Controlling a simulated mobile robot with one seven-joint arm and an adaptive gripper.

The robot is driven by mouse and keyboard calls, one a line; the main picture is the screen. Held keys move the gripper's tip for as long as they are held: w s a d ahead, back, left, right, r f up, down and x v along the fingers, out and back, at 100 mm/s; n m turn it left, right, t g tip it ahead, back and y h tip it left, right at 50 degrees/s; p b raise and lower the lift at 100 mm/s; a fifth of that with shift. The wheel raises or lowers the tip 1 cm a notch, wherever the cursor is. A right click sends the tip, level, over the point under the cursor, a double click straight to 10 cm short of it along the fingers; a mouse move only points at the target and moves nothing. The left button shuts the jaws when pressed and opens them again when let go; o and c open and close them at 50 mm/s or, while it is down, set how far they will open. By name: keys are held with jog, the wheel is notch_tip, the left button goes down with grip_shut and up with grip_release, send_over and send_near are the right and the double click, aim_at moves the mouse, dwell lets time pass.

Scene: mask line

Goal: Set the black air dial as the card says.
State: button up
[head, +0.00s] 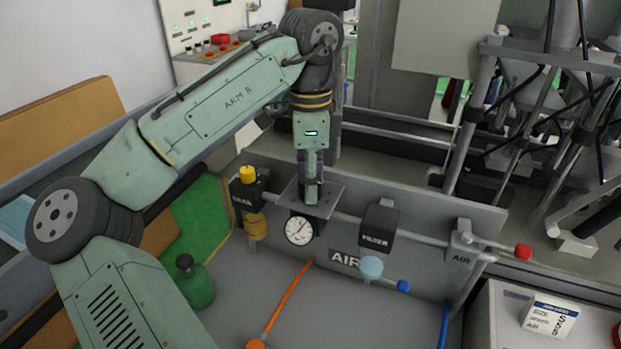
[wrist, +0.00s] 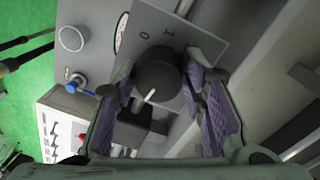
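The black air dial (wrist: 158,74) shows in the wrist view on a grey plate (wrist: 203,35), with its white pointer mark toward the lower left of that picture. In the head view my gripper (head: 311,196) points down over the plate and hides the dial. The white card (head: 549,317) stands at the lower right; its small text is not surely readable.
A round gauge (head: 299,230) sits just below the plate. A yellow-topped valve (head: 248,175) is to the left and a black filter block (head: 379,227) to the right. A red-ended handle (head: 522,251) is farther right. An orange hose (head: 288,302) runs across the grey surface.

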jog(key=c, duration=0.7)
jog(key=shift+n, duration=0.3)
jog(key=n, duration=0.2)
jog(key=shift+n+p, duration=0.4)
jog(key=shift+n, duration=2.2)
jog(key=o, duration=1.2)
